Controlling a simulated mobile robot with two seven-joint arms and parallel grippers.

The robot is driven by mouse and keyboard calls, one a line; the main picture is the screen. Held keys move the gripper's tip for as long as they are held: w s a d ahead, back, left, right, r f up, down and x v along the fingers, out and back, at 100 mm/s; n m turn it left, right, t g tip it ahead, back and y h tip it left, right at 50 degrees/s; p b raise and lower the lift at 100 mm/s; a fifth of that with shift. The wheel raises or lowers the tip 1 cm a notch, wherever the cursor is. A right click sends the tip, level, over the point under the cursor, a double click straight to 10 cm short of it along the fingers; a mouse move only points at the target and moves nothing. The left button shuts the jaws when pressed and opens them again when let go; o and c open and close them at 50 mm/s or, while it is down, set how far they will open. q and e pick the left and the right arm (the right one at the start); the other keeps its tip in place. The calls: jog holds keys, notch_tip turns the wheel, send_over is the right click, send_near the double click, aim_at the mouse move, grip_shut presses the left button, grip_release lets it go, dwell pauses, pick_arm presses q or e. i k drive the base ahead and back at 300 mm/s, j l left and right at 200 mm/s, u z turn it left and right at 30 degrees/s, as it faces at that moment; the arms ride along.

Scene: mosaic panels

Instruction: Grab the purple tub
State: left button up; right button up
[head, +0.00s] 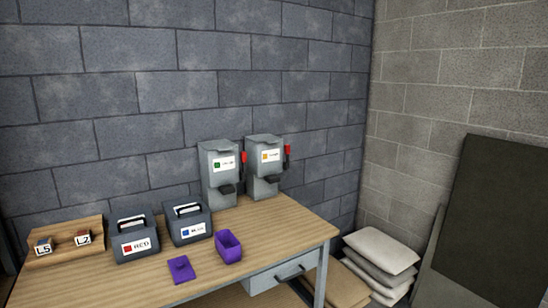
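A purple tub (229,247), open at the top, stands on the wooden table near its front edge. A flat purple piece with a small knob, like a lid (182,270), lies on the table just left of the tub, apart from it. Neither of my grippers is in the head view.
On the wooden table (285,232), two grey cases labelled red (137,238) and blue (188,222) stand behind the tub, left of it. Two grey dispensers (220,172) (265,167) stand at the back. A wooden rack (65,240) is at left. Stacked sacks (381,252) lie right of the table.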

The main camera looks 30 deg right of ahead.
aim_at(228, 247)
jog(key=i+l, duration=0.2)
jog(key=i+l+u, duration=0.15)
jog(key=l, duration=0.2)
jog(key=i+l, duration=0.15)
jog(key=l, duration=0.15)
jog(key=i+l+u, duration=0.15)
jog(key=l, duration=0.2)
